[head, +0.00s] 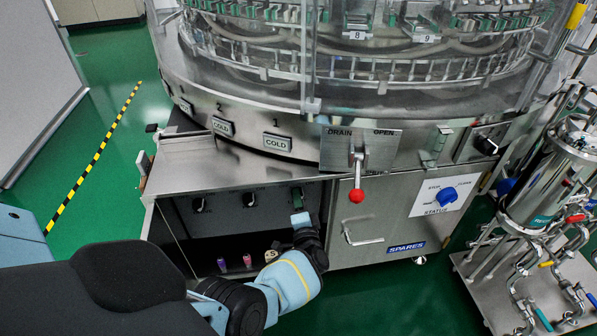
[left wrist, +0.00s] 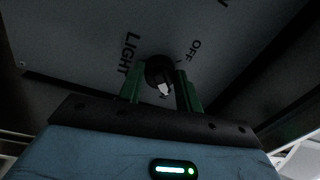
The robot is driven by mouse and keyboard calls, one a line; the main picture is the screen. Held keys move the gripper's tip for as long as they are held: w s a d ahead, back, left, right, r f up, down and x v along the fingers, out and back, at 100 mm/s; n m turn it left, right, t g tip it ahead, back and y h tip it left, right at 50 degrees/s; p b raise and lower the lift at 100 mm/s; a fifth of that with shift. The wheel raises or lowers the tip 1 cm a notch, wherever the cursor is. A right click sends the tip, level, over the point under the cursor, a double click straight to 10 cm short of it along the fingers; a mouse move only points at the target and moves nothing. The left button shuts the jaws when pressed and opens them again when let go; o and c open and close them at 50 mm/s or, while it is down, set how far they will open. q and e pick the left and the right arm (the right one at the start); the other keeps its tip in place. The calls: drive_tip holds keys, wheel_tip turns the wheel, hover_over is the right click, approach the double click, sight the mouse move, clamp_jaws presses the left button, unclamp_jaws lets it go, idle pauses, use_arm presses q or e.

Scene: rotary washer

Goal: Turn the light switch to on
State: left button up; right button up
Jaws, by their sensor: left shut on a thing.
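The light switch (left wrist: 160,74) is a round black knob with a pale pointer mark, on a dark panel in the left wrist view. The word LIGHT stands beside it on the left and OFF on the right; the ON label is not readable. My left gripper (left wrist: 159,92) has its green fingers on both sides of the knob, shut on it. In the head view my left gripper (head: 298,196) reaches into the open dark compartment under the washer, at its right side, and the switch there is hidden or too small to tell. My right gripper is not in view.
Two black knobs (head: 249,199) sit on the compartment's back panel. Small bottles (head: 247,261) stand on its floor near my arm. Right of it are a red-balled drain lever (head: 357,194), a SPARES door handle (head: 362,238) and a blue status knob (head: 447,196). A piping cart (head: 490,285) stands at right.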

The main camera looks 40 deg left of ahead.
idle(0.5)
use_arm(q)
drive_tip(key=o, duration=1)
drive_tip(key=p+v, duration=0.2)
drive_tip(key=v, duration=0.5)
drive_tip(key=shift+s+d, duration=0.25)
drive_tip(key=shift+s, duration=0.05)
